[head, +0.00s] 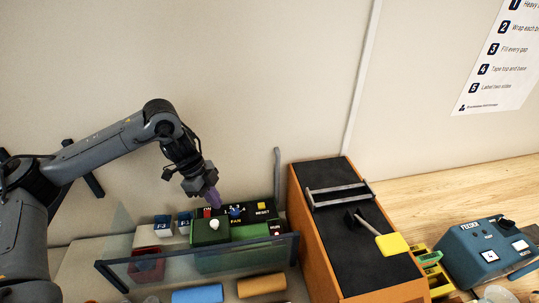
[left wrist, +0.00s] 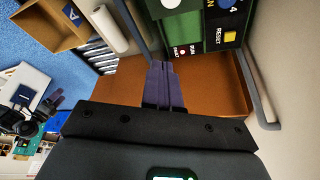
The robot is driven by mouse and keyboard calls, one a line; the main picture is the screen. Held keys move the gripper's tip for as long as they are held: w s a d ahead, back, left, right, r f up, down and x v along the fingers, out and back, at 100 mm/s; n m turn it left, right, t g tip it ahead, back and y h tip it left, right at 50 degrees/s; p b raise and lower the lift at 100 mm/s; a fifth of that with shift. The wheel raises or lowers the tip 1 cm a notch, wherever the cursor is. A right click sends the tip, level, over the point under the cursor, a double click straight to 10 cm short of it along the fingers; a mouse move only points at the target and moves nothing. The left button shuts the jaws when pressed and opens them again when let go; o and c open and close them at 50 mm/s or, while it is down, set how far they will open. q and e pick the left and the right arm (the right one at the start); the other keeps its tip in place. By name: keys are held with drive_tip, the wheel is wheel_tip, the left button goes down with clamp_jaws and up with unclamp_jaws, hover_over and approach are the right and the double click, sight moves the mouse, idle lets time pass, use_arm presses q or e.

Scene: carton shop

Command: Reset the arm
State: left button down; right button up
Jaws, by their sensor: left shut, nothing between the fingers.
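My left gripper (head: 211,199), with purple fingers, hangs pointing down just above the back of the dark green control panel (head: 244,232). Its fingers are together and hold nothing; they also show shut in the left wrist view (left wrist: 164,100). The panel carries a white knob (head: 214,225), red and blue controls, a FAN label and a yellow RESET button (head: 262,205) to the right of my fingers. The RESET button shows at the upper right of the left wrist view (left wrist: 230,37). Whether the fingertips touch the panel, I cannot tell.
A clear guard (head: 205,257) stands in front of the panel. An orange-sided machine with a dark top (head: 337,232) and a yellow paddle (head: 392,244) stands to the right. A blue feeder box (head: 487,253) sits farther right. A thin grey post (head: 277,178) rises behind the panel.

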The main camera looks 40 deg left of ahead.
use_arm(q)
drive_tip(key=s+d+f+m+g+h+p, duration=0.1)
drive_tip(key=s+d+f+g, duration=0.1)
drive_tip(key=s+d+f, duration=0.35)
drive_tip(key=s+d+f+m+g+h+p, duration=0.1)
drive_tip(key=s+d+f+g+h, duration=0.1)
drive_tip(key=d+f, duration=0.65)
drive_tip(key=s+d+f+m+g+h+p, duration=0.1)
drive_tip(key=s+d+f+g, duration=0.2)
drive_tip(key=d, duration=0.8)
drive_tip(key=s+d+r+t+h+p, duration=0.1)
drive_tip(key=s+d+t+h, duration=0.1)
drive_tip(key=d, duration=0.6)
drive_tip(key=s+d+t+h+p, duration=0.1)
drive_tip(key=s+d+t+h, duration=0.15)
drive_tip(key=d, duration=0.65)
drive_tip(key=w+d+r+n+t+p, duration=0.1)
drive_tip(key=w+d+r+n+t, duration=0.2)
drive_tip(key=d+r+n+t, duration=0.15)
drive_tip(key=w+a+r+n+t+y+p, duration=0.15)
drive_tip(key=w+a+n+t+y, duration=0.3)
drive_tip(key=a+n+y, duration=0.5)
drive_tip(key=s+a+f+g+y, duration=0.1)
drive_tip(key=s+a+g, duration=0.4)
drive_tip(key=a, duration=0.6)
drive_tip(key=shift+m+y, duration=0.4)
drive_tip(key=shift+y, duration=0.3)
